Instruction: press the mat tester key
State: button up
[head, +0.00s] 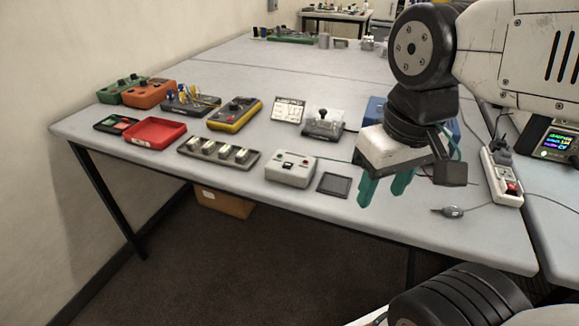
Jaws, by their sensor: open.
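A light grey box (290,170) with small red and green spots and a dark spot on its top stands near the table's front edge; it looks like the mat tester, and I cannot tell which spot is its key. A small dark square mat (334,184) lies flat just right of it. My gripper (383,194) has green fingers pointing down, apart and empty. In the picture it is right of the mat and above the table's front part. Its height above the table is hard to tell.
A tray of several small blocks (218,153) lies left of the box. A red tray (155,133), a yellow device (235,113) and a clear-covered device (324,123) stand nearby. A power strip (502,175) and cable plug (448,211) lie right. A blue object is partly hidden behind my arm.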

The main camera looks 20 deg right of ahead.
grip_shut()
dwell(1.9)
